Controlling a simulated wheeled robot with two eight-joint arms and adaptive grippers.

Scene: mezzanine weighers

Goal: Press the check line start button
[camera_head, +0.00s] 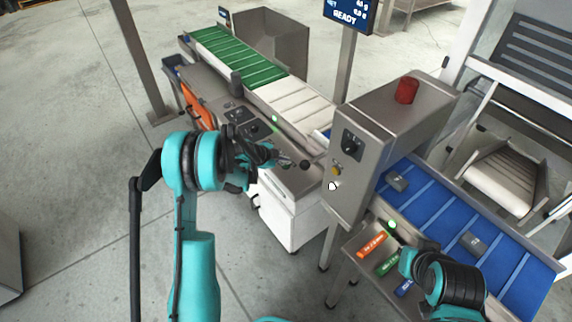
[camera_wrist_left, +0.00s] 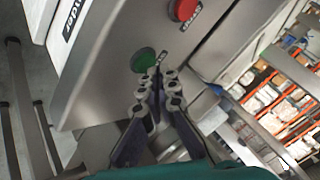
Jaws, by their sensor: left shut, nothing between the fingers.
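In the left wrist view a round green button (camera_wrist_left: 143,60) sits on the face of a grey metal box, with a red button (camera_wrist_left: 186,9) farther along the same face. Small labels lie beside both, too blurred to read surely. My left gripper (camera_wrist_left: 167,84) is shut and empty, its tips just beside the green button; I cannot tell whether they touch the box. In the head view the left gripper (camera_head: 290,162) is above the grey conveyor housing, left of the control box (camera_head: 352,180). My right wrist (camera_head: 450,280) is at lower right; its fingers cannot be made out.
The control box carries a red beacon (camera_head: 407,90), a black knob (camera_head: 352,142) and a yellow button (camera_head: 337,169). A green-and-white conveyor (camera_head: 240,55) runs behind; a blue belt (camera_head: 440,205) with grey blocks lies right. Open floor (camera_head: 90,130) is at left.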

